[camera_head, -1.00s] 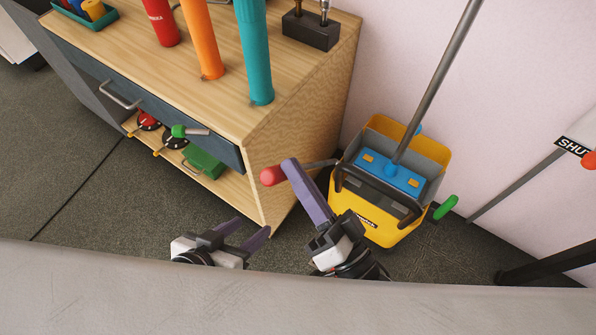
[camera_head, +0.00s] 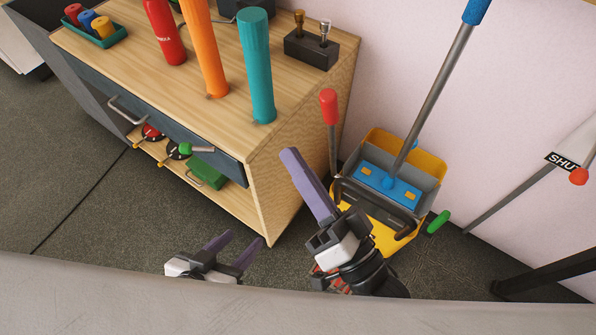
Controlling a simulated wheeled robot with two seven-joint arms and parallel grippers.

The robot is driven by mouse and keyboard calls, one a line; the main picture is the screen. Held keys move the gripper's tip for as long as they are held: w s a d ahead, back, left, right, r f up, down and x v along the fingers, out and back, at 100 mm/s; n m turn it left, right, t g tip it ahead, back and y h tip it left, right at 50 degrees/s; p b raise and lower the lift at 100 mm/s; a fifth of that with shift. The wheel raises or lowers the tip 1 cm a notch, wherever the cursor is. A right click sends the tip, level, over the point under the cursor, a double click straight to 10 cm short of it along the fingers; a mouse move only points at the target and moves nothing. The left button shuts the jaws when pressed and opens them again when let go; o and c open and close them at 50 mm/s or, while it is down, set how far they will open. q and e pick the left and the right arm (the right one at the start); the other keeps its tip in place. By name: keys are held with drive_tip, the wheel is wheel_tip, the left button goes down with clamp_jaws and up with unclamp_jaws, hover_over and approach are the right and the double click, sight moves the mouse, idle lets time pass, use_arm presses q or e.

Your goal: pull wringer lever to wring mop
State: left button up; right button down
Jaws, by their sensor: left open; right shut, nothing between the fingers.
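The yellow mop bucket (camera_head: 378,238) stands on the floor by the wall, with a grey wringer (camera_head: 368,155) on top. The mop's grey pole (camera_head: 440,90) leans up to the right, and its blue head (camera_head: 395,188) sits in the wringer. The wringer lever, a grey rod with a red grip (camera_head: 328,105), stands nearly upright at the bucket's left. My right gripper (camera_head: 291,155) is shut and empty, in front of the bucket and below the red grip, apart from the grip in the picture. My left gripper (camera_head: 238,248) is open and empty, further left.
A green handle (camera_head: 437,222) shows at the bucket's right. A grey surface (camera_head: 200,310) crosses the bottom. Dark floor (camera_head: 70,190) is clear at left.

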drive_tip(key=shift+r, duration=0.65)
drive_tip(key=w+d+f+n+g+h, duration=0.25)
drive_tip(key=d+f+g+h, duration=0.3)
drive_tip(key=f, duration=0.45)
drive_tip(key=s+d+f+n+g+h, duration=0.1)
drive_tip(key=s+d+f+g+h, duration=0.3)
drive_tip(key=d, duration=0.4)
drive_tip(key=s+d+f+g+h, duration=0.1)
drive_tip(key=s+d+f+h, duration=0.2)
drive_tip(key=s+d+f, duration=0.4)
drive_tip(key=shift+w+a+f+t+y, duration=0.2)
drive_tip(key=shift+w+a+t+y, duration=0.1)
drive_tip(key=shift+a+t, duration=0.25)
drive_tip(key=shift+w+a+f+t+y, duration=0.2)
drive_tip(key=shift+w+a+t, duration=0.15)
drive_tip(key=shift+a+t, duration=0.2)
drive_tip(key=shift+w+a+f+t+y, duration=0.15)
drive_tip(key=shift+w+a+t+y, duration=0.15)
drive_tip(key=shift+a+t, duration=0.25)
